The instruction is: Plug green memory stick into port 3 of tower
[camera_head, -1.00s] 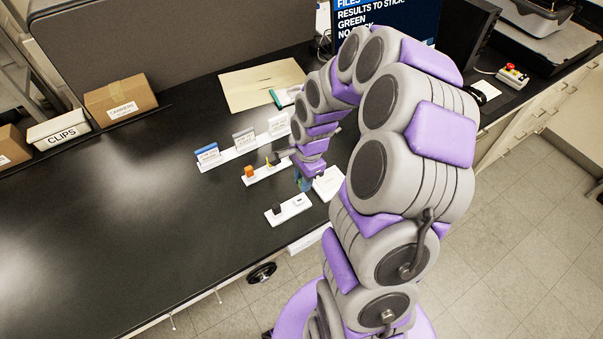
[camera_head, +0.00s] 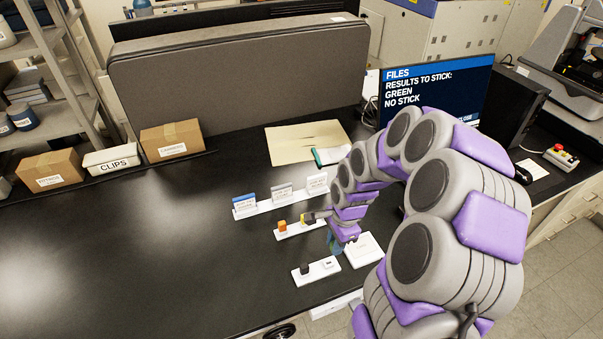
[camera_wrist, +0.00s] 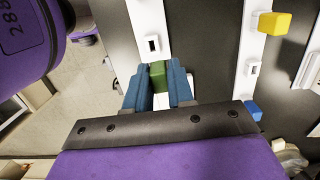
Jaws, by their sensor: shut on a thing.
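In the wrist view my gripper (camera_wrist: 160,88) has its two blue fingers shut on the green memory stick (camera_wrist: 157,73), whose end shows between the fingertips. In the head view my gripper (camera_head: 335,244) is low over the bench, between the small white stick holders and a white box; the stick cannot be made out there. The black tower (camera_head: 510,105) stands behind the right side of the monitor (camera_head: 437,92), far from my gripper. Its ports are not visible. The monitor reads "FILES RESULTS TO STICK: GREEN NO STICK".
A white holder (camera_head: 294,234) carries orange and yellow sticks; another (camera_head: 322,274) carries a black piece. A white box (camera_head: 376,256) is right of my gripper. Upright cards (camera_head: 282,193) stand behind. A folder (camera_head: 290,143) and a red-button box (camera_head: 561,156) lie farther back.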

